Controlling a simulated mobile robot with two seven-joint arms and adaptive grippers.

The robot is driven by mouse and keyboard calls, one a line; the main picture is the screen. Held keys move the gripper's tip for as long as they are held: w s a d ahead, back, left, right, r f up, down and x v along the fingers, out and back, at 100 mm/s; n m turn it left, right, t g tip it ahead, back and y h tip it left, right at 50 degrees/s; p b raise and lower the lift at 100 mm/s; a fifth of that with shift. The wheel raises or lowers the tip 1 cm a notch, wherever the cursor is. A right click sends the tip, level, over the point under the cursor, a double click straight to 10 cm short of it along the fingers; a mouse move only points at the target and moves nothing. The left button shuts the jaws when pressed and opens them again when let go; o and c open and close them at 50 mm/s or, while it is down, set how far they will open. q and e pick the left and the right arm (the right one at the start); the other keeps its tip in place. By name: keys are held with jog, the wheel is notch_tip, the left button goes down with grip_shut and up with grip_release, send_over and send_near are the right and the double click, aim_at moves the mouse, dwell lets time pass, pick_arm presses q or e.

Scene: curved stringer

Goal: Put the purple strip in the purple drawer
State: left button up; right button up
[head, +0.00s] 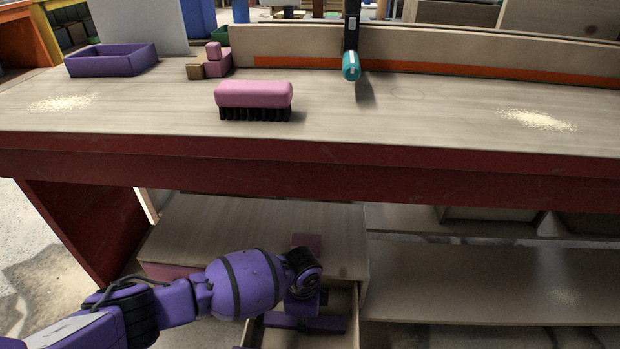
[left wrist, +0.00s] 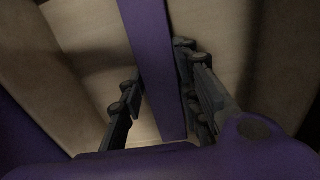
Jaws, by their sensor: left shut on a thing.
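The purple strip (left wrist: 155,65) is a long flat bar held between the two dark fingers of my left gripper (left wrist: 160,95) in the left wrist view. In the head view, my left gripper (head: 304,308) points down over an open wooden drawer (head: 354,318) under the workbench, with the strip (head: 325,325) crosswise below it. The strip looks to be within the drawer's opening; whether it touches the floor is unclear. The drawer's front is outside the head view, so its colour is hidden. My right gripper is not in view.
The workbench (head: 420,165) overhangs the cabinet (head: 260,225). A pink brush (head: 253,94), a purple tray (head: 110,60) and a teal-ended tool (head: 351,67) are on or above the bench. Open shelves (head: 470,275) stand to the right.

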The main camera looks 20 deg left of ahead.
pick_arm(q)
jog(key=shift+w+r, duration=0.1)
jog(key=shift+w, duration=0.05)
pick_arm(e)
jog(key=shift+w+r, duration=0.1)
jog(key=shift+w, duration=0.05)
pick_arm(q)
jog(key=o, duration=1.2)
jog(key=shift+f, duration=0.2)
notch_tip(320, 180, up, 12)
jog(key=p, duration=0.5)
jog(key=shift+r, duration=0.2)
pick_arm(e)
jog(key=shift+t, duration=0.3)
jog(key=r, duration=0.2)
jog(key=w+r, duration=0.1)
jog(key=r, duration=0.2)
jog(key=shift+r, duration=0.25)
